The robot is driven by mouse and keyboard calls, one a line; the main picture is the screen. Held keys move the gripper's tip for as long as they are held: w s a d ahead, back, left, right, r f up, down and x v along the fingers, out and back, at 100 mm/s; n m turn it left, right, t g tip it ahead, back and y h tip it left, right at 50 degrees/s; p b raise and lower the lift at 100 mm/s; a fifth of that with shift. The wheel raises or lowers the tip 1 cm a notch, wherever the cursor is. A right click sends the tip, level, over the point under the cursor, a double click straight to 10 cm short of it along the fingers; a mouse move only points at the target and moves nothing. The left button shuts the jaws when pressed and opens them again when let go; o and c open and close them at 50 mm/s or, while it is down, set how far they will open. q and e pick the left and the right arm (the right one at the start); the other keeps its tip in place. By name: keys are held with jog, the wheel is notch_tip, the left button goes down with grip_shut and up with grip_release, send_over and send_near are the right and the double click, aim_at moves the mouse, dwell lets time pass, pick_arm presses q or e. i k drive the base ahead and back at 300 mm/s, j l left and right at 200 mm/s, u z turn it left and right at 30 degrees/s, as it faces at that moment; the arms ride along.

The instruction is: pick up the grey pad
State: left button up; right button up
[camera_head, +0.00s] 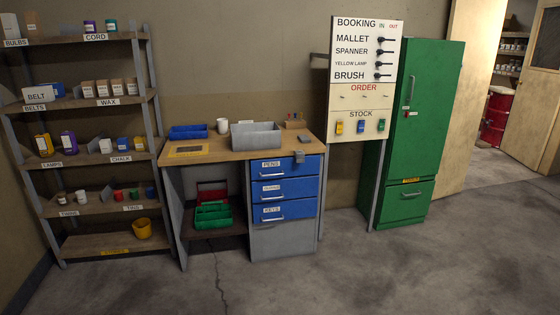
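I cannot make out a grey pad for certain. A small grey object (299,157) sits at the front right edge of the desk (225,151), above the top drawer; it is too small to tell what it is. A grey open tray (256,140) stands on the desk's middle. A small wooden holder (295,122) with little items, too small to tell apart, stands at the back right of the desk. Neither of my grippers is in view.
A blue tray (188,132), a white mug (223,126) and a yellow-framed mat (188,150) are on the desk. Shelves (100,159) stand left, a booking board (363,80) and green cabinet (420,130) right. A doorway shows a red drum (496,118). The front floor is clear.

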aim_at(303, 138)
jog(key=i, duration=1.45)
jog(key=i+l, duration=0.1)
jog(key=i, duration=1.4)
jog(key=i+u, duration=0.1)
jog(key=i, duration=1.35)
